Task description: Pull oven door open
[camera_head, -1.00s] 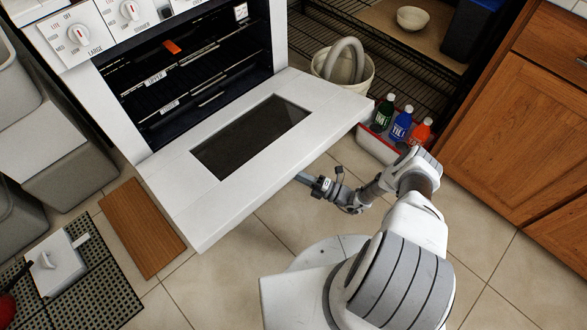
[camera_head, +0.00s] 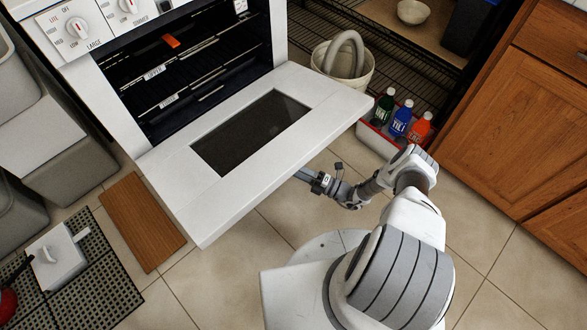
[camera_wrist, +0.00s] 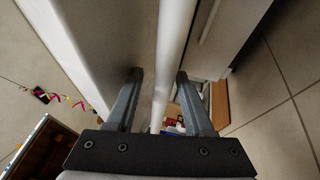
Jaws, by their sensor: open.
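The white oven door (camera_head: 205,195) with a dark window (camera_head: 250,132) is swung down, standing out nearly flat from the oven (camera_head: 200,55). The dark oven inside with its racks is in plain view. My gripper (camera_head: 302,176) is at the door's front edge, its tips partly hidden by the door in the head view. In the wrist view, a long white bar (camera_wrist: 177,40), which looks like the door handle, runs between the two open fingers of my gripper (camera_wrist: 160,80). I cannot tell whether either finger touches the bar.
A red and white bin (camera_head: 372,138) with several bottles stands right of the door, near a cream bucket (camera_head: 352,78). Wooden cabinets (camera_head: 515,130) line the right. A brown board (camera_head: 143,222) and black mat (camera_head: 105,285) lie at left. Tiled floor (camera_head: 235,270) is clear in front.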

